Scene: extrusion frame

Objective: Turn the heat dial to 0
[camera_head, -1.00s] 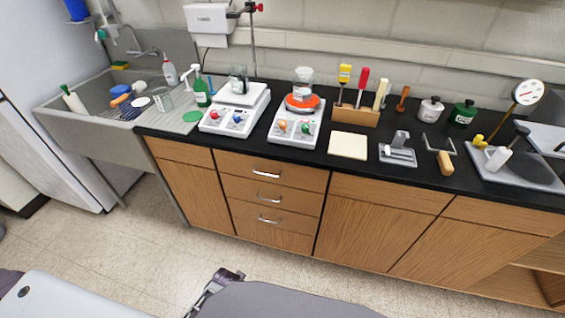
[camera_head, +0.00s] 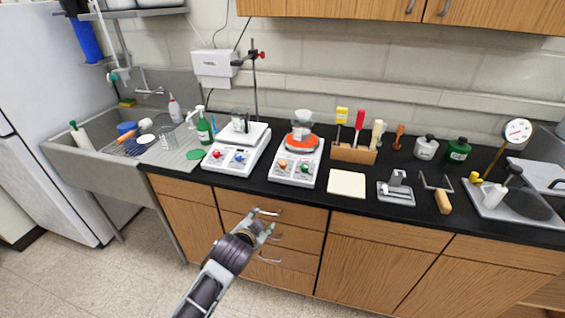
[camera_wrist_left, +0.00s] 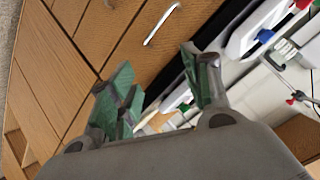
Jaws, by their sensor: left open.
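Two white hot-plate-like devices stand on the black counter. The left device (camera_head: 237,147) has a red dial (camera_head: 217,154) and a blue dial (camera_head: 239,158) on its front, with a glass vessel on top. I cannot read any labels or dial settings. My left gripper (camera_head: 262,222) is in front of the drawers, below the counter edge and apart from both devices. In the left wrist view its green-padded fingers (camera_wrist_left: 165,88) are open and empty.
Wooden drawers with metal handles (camera_head: 268,212) are close behind my left gripper. A spray bottle (camera_head: 204,128) stands left of the devices. A tool block (camera_head: 353,153) and a pale pad (camera_head: 347,184) are to the right. The counter's front strip is narrow.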

